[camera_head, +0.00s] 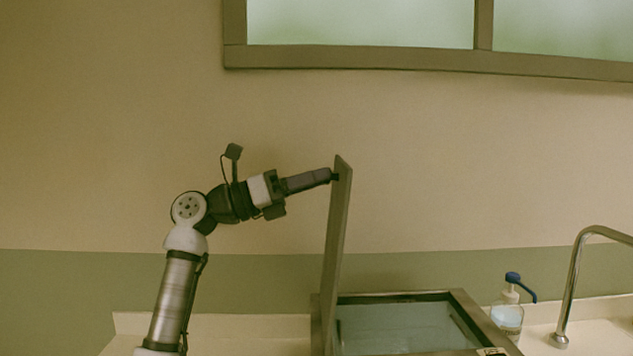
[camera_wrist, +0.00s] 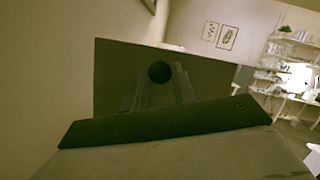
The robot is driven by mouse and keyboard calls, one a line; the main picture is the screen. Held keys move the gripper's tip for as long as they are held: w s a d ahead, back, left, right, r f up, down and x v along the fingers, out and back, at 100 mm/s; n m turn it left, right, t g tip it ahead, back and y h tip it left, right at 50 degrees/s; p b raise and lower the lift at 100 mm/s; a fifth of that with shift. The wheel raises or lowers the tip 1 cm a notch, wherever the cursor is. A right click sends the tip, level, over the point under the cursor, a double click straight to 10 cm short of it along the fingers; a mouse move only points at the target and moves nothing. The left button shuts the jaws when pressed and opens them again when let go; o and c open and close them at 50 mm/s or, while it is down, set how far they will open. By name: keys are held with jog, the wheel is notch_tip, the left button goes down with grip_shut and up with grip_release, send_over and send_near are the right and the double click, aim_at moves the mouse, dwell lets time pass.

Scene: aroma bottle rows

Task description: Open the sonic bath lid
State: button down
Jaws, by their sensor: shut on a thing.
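The sonic bath lid (camera_head: 338,240) stands nearly upright at the left side of the sonic bath (camera_head: 462,308). The bath's inside shows uncovered, with a pale, water-like surface. My gripper (camera_head: 334,176) comes from the left and is at the upper end of the lid. In the wrist view my gripper's fingers (camera_wrist: 160,95) reach to the dark lid (camera_wrist: 113,75), where a round dark spot shows between them. The gripper is shut on the lid; the exact contact is hard to make out.
A pump bottle (camera_head: 508,312) with a blue top stands right of the bath. A curved metal tap (camera_head: 572,275) is at the far right. The wall and window frame (camera_head: 400,58) are behind. The counter (camera_head: 240,326) left of the bath looks clear.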

jog(key=c, duration=1.1)
grip_release()
jog(key=shift+c, duration=0.2)
jog(key=v, duration=1.3)
jog(key=shift+a+p, duration=0.3)
jog(key=shift+a, duration=0.1)
jog(key=shift+s+f, duration=0.1)
jog(key=shift+f, duration=0.1)
